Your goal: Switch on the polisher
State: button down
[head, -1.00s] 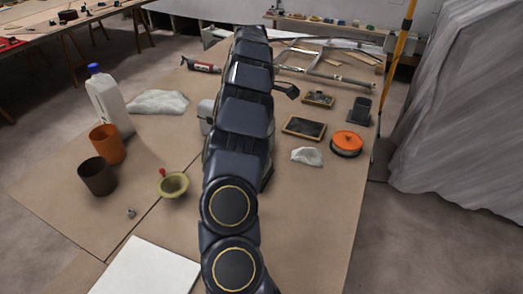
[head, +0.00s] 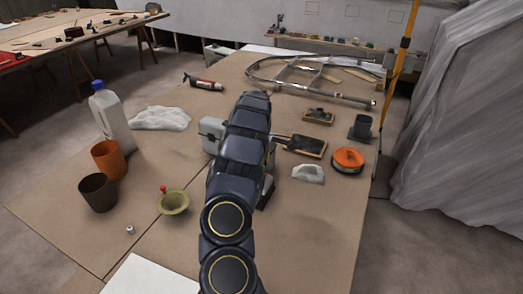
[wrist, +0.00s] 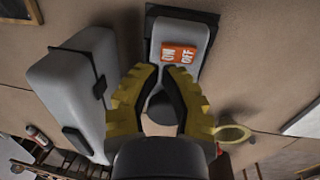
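The polisher is not plainly identifiable. In the wrist view a grey switch box (wrist: 201,33) on a dark base carries an orange rocker (wrist: 178,53) marked ON and OFF. Whether it is tipped to ON or OFF I cannot tell. My gripper (wrist: 162,72) has yellow fingers that lean together, with a narrow gap between the tips. The tips are just beside the rocker in the picture; contact cannot be told. A larger grey body (wrist: 68,85) with black clips stands left of the fingers. In the head view my arm hides the gripper, and part of a grey body (head: 209,130) shows left of it.
An olive bowl (head: 173,203), brown cup (head: 97,193), orange cup (head: 108,160) and white jug (head: 112,120) stand on the left. An orange disc-shaped item (head: 348,158), a white cloth (head: 308,174) and dark trays lie right. A metal frame (head: 310,75) lies at the back.

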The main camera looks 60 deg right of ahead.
jog(key=shift+d+f, duration=0.2)
jog(key=shift+f, duration=1.1)
jog(key=shift+d+f, duration=0.1)
jog(key=shift+f, duration=0.25)
jog(key=shift+r, duration=0.85)
notch_tip(320, 180, up, 14)
jog(key=d, duration=0.2)
